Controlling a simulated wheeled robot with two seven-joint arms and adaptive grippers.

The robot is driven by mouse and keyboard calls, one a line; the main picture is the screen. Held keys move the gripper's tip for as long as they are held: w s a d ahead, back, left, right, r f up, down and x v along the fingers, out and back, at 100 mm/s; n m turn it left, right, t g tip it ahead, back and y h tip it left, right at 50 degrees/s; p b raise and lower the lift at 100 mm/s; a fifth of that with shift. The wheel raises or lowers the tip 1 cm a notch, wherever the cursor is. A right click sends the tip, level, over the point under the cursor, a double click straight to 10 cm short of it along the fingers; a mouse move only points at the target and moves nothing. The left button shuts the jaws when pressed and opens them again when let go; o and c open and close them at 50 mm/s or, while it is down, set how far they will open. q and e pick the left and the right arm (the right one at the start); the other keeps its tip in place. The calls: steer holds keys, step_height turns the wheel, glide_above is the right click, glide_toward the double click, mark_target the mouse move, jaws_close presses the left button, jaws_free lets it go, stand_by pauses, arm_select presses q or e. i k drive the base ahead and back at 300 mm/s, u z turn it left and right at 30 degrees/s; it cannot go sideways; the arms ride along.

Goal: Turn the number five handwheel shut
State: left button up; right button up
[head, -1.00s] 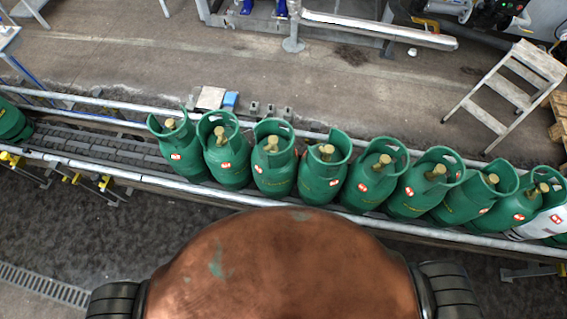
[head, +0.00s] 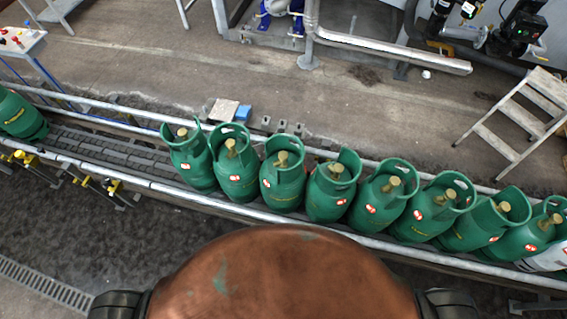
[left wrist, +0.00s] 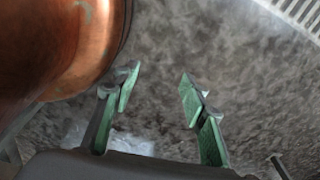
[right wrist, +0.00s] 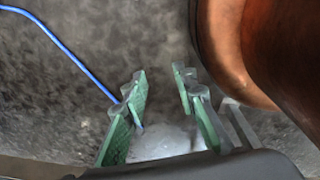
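A row of green gas cylinders (head: 283,190) stands upright on the conveyor in the head view. Each has an open collar with a brass-coloured valve top inside, such as the one on the leftmost of the row (head: 182,133) and one near the middle (head: 336,170). I read no number on any of them and cannot tell from marks which is number five. My left gripper (left wrist: 158,78) is open and empty above dark floor in the left wrist view. My right gripper (right wrist: 159,75) is open and empty over floor too. Neither gripper shows in the head view; no handwheel shows in the wrist views.
The conveyor (head: 110,152) has metal rails along both sides and a bare stretch at left. Another green cylinder (head: 20,115) stands at its far left. A step ladder (head: 525,118) stands beyond at right. A blue hose or cable (right wrist: 72,58) lies on the floor in the right wrist view.

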mark_target(282, 155)
steer(key=u, duration=1.05)
steer(key=k, duration=0.5)
steer(key=z, duration=0.4)
